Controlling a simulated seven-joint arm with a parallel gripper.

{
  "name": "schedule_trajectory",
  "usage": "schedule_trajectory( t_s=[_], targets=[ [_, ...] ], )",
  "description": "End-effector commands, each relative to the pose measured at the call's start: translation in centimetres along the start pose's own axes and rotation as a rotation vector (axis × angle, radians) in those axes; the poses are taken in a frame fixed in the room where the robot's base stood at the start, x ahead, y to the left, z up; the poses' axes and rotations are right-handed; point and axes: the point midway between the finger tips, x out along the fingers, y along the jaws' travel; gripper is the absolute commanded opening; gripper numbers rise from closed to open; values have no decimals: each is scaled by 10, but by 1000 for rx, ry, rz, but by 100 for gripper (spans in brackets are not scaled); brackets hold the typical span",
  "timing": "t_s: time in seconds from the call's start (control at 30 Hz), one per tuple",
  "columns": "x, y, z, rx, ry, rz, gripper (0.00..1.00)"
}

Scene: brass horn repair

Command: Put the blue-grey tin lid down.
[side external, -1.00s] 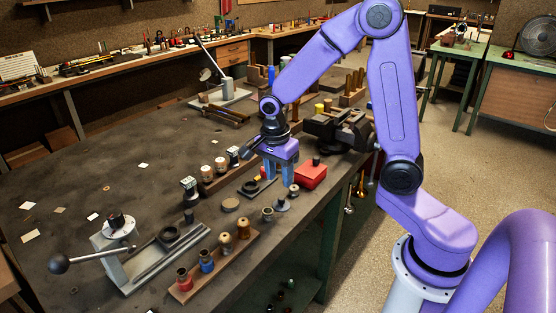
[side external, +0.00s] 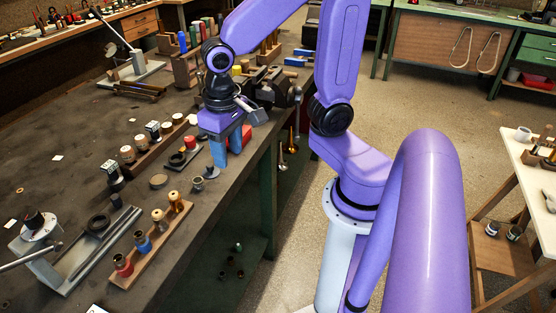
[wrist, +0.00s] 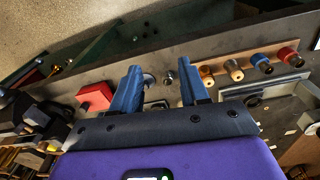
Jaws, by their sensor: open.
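My gripper (side external: 227,158) is open, fingers pointing down, low over the front edge of the bench. In the wrist view my gripper (wrist: 158,68) shows two blue fingers wide apart with nothing clamped between them. A small blue-grey round piece (wrist: 149,79), possibly the tin lid, lies just inside the left finger and is partly hidden by it. In the side view a flat grey piece (side external: 211,173) lies on the bench beside the nearer fingertip. I cannot tell for certain which piece is the lid, or whether a finger touches it.
A small grey cup (side external: 198,184) stands close by. A red box (side external: 241,139) is behind the fingers. A wooden rack (side external: 146,252) holds several valve-like pieces at the front. Open bench lies to the left, and the bench edge is close on the right.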

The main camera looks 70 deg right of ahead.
Motion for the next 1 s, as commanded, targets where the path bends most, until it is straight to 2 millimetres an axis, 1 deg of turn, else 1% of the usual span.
schedule_trajectory(
  t_s=[0.03,0.2,0.3,0.43,0.5,0.6,1.0],
  targets=[
    [-1,-1,15,-140,1,-10,44],
    [-3,1,61,-626,2,-39,44],
    [-4,4,84,-869,5,-54,44],
    [-3,9,104,-1092,9,-67,44],
    [-3,11,110,-1164,10,-71,44],
    [-3,12,114,-1213,11,-73,44],
    [-3,12,115,-1218,11,-73,44]
  ],
)
